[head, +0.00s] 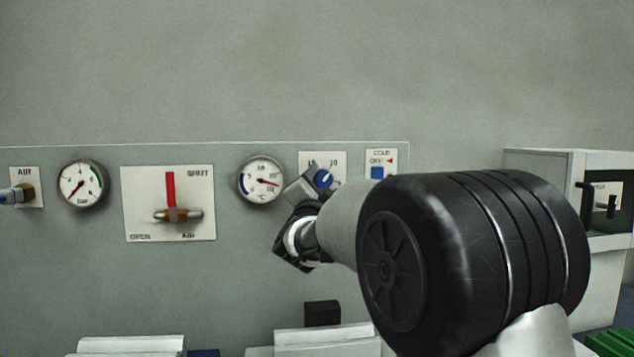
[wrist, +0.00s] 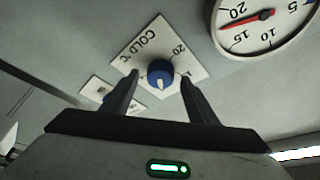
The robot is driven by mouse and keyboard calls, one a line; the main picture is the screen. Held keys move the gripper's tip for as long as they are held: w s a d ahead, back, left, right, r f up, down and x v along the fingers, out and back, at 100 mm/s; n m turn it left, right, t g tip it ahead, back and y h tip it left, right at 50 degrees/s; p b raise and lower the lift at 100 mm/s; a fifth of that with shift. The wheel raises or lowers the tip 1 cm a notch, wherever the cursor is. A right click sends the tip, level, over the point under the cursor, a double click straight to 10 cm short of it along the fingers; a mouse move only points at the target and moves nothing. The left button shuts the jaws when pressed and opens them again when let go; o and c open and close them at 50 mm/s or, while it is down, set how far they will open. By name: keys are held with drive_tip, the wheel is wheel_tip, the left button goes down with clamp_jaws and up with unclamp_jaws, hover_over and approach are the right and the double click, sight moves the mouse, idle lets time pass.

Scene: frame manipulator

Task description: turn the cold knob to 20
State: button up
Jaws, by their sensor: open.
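The cold knob (wrist: 161,72) is a round blue dial with a white pointer mark, on a white plate (wrist: 146,43) lettered "COLD °C" with a 20 on its scale. In the wrist view the mark points down the picture, away from the 20. My gripper (wrist: 160,77) is open, with one finger on each side of the knob; I cannot tell whether they touch it. In the head view the knob (head: 324,179) shows just right of my gripper (head: 306,187), and my arm hides the plate's lower part.
A round dial gauge (head: 261,180) with a red needle is left of the knob. A small plate with a blue switch (head: 377,173) is to its right. The air valve lever (head: 178,215) and pressure gauge (head: 82,184) are further left. A grey cabinet (head: 560,165) stands at right.

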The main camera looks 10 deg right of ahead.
drive_tip(key=shift+w+d+r, duration=0.1)
drive_tip(key=shift+w+d, duration=0.05)
drive_tip(key=shift+w, duration=0.2)
drive_tip(key=c, duration=1.1)
drive_tip(key=shift+o, duration=0.2)
drive_tip(key=shift+b, duration=0.35)
